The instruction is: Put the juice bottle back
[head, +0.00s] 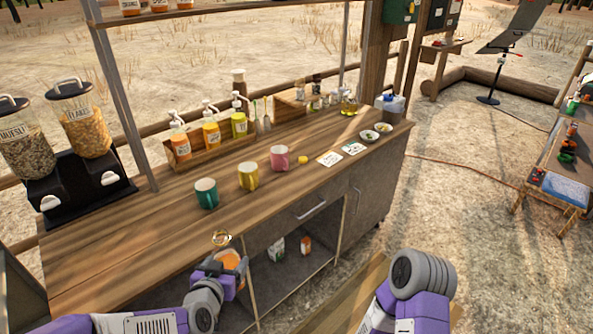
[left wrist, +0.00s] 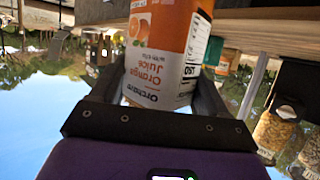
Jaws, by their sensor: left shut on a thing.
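The orange juice bottle (head: 230,259), with an orange and white label and a pale cap, is upright in front of the counter's near edge. My left gripper (head: 226,276) is shut on it; the gripper hides its lower part in the head view. In the left wrist view the bottle (left wrist: 165,45) appears upside down between the two dark fingers, its "Orange Juice" label facing the camera. My right forearm shows at the bottom of the head view, but its gripper is out of frame.
Cereal dispensers (head: 80,118) stand left. An upper shelf (head: 190,13) holds orange-labelled jars.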

